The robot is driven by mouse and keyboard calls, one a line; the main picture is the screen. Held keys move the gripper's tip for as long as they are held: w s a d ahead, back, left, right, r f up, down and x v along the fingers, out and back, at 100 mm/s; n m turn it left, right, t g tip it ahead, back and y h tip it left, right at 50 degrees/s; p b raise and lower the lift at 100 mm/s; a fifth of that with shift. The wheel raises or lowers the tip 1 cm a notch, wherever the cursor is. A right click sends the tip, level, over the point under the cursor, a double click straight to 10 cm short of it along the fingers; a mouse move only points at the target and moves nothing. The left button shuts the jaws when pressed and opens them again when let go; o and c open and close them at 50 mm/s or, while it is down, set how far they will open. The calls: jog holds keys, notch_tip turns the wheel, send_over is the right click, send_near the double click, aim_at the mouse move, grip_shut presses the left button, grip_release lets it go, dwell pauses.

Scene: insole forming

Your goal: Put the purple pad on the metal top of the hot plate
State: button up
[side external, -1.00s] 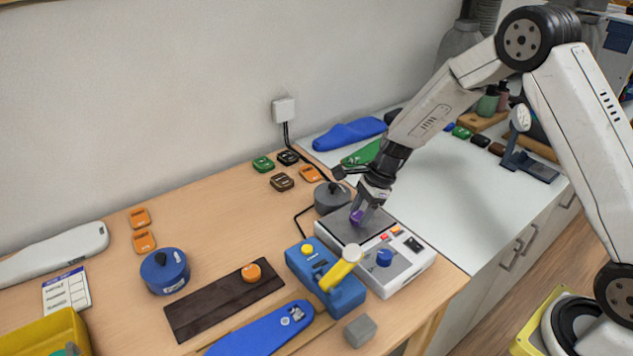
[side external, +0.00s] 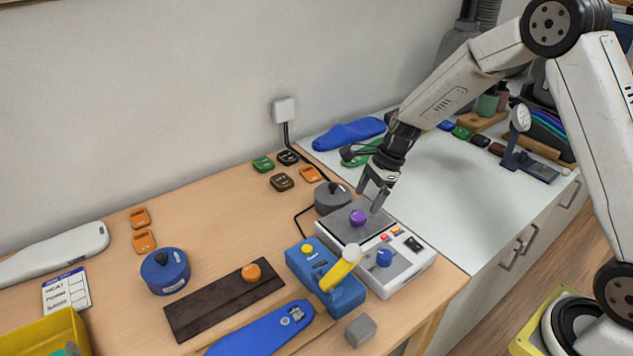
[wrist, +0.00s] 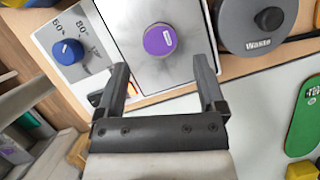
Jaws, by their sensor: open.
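The purple pad (side external: 357,217), a small round piece, lies on the metal top (side external: 338,229) of the hot plate (side external: 421,257). In the wrist view the purple pad (wrist: 160,40) sits on the bare metal top (wrist: 122,12), apart from both fingers. My gripper (side external: 369,198) is open and empty, just above and to the right of the pad. In the wrist view its two fingers (wrist: 158,75) are spread wide with nothing between the tips. The hot plate's blue knob (wrist: 68,51) shows at left there.
A grey waste pot (side external: 331,198) stands close behind the hot plate. A blue device with a yellow handle (side external: 341,268) stands close at its front left. A white surface (side external: 450,185) to the right is largely clear. A grey block (side external: 360,330) lies at the front.

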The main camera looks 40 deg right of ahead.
jog(key=v, duration=0.7)
jog(key=shift+d+r, duration=0.2)
jog(key=shift+r, duration=0.15)
jog(key=shift+s, duration=0.1)
jog(key=s+a+f+n+h, duration=0.1)
jog(key=s+n+h, duration=0.1)
jog(key=s+n, duration=0.6)
jog(key=s+a+f+n+t+h, duration=0.1)
jog(key=s+a+n+h, duration=0.1)
jog(key=s+n, duration=0.7)
jog(key=n, duration=0.4)
jog(key=shift+s+a, duration=0.2)
jog(key=shift+a, duration=0.1)
